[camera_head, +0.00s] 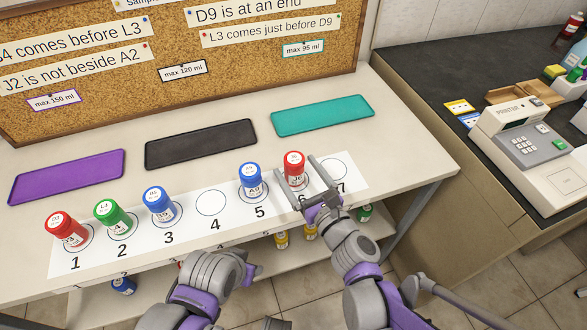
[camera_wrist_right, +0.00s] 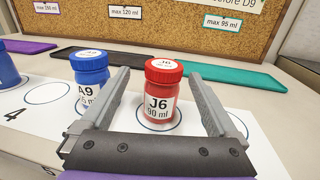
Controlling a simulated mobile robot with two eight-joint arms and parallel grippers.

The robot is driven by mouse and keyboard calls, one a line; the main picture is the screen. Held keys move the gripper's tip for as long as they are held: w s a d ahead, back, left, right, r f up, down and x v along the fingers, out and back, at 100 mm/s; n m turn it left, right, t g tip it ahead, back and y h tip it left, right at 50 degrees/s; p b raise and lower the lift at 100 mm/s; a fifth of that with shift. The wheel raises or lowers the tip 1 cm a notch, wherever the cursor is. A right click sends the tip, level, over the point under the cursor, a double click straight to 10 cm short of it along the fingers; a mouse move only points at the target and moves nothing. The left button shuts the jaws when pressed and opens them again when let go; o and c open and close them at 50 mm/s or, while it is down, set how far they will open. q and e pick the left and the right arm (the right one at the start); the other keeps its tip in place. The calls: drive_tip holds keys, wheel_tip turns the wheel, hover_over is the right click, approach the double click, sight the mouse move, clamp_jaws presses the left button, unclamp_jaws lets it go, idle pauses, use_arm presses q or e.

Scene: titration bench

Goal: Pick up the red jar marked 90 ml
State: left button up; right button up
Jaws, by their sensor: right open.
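The red jar (camera_head: 294,170) stands upright on circle 6 of the numbered white strip. In the right wrist view its label reads J6, 90 ml, and the same red jar (camera_wrist_right: 160,92) sits between the fingers. My right gripper (camera_head: 297,174) is open, with one finger on each side of the jar. In the right wrist view the gripper (camera_wrist_right: 158,76) shows a gap between each finger and the jar. My left arm is at the lower middle of the head view, but its fingers cannot be made out.
A blue jar (camera_head: 251,181) marked A9 stands close by on circle 5. Circles 4 and 7 are empty. Red (camera_head: 66,230), green (camera_head: 112,217) and blue (camera_head: 159,205) jars stand on circles 1 to 3. Purple (camera_head: 67,176), black (camera_head: 200,144) and teal (camera_head: 322,115) trays lie empty behind.

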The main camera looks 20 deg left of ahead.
drive_tip(key=x, duration=0.6)
drive_tip(key=shift+w+b, duration=0.35)
drive_tip(key=shift+r, duration=0.1)
clamp_jaws()
